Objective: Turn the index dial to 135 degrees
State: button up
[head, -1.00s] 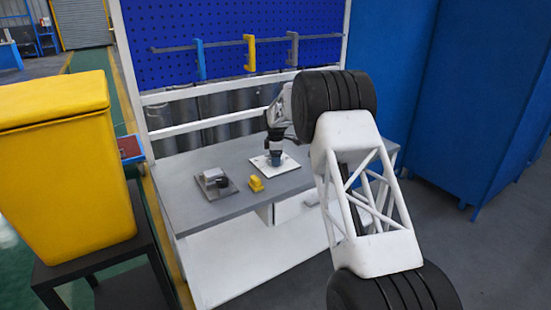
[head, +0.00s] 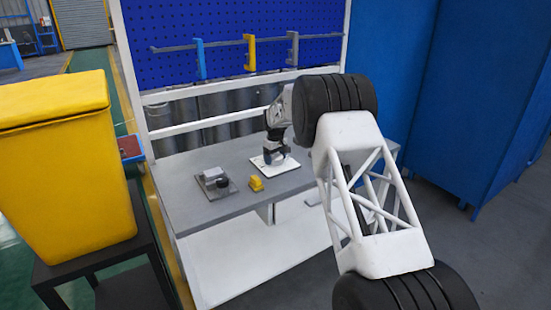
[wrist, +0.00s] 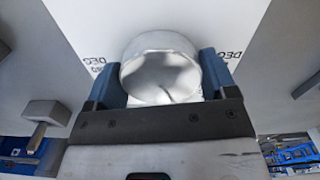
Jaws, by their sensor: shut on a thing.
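The index dial (wrist: 162,68) is a round silvery knob in the wrist view. It stands on a white plate (wrist: 88,40) with printed "DEG" marks, partly cut off or covered. My gripper (wrist: 160,80) has its two blue fingers on either side of the knob and is shut on it. In the head view my gripper (head: 275,157) points down at the white plate (head: 287,167) on the grey bench, and it hides the dial there. I cannot read the dial's angle.
On the bench (head: 190,212), left of the plate, are a small yellow block (head: 256,184) and a grey fixture (head: 212,178) with a black knob. A blue pegboard (head: 230,50) with hooks stands behind. A yellow bin (head: 60,180) is at the left.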

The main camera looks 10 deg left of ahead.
aim_at(274, 157)
jog(key=m, duration=0.6)
jog(key=shift+a+m, duration=0.1)
jog(key=shift+m, duration=0.2)
jog(key=m, duration=0.6)
jog(key=shift+a+m, duration=0.1)
jog(key=shift+m, duration=0.3)
jog(key=o, duration=0.9)
jog(key=shift+c, duration=0.2)
jog(key=shift+r, duration=0.2)
jog(key=shift+r, duration=3.75)
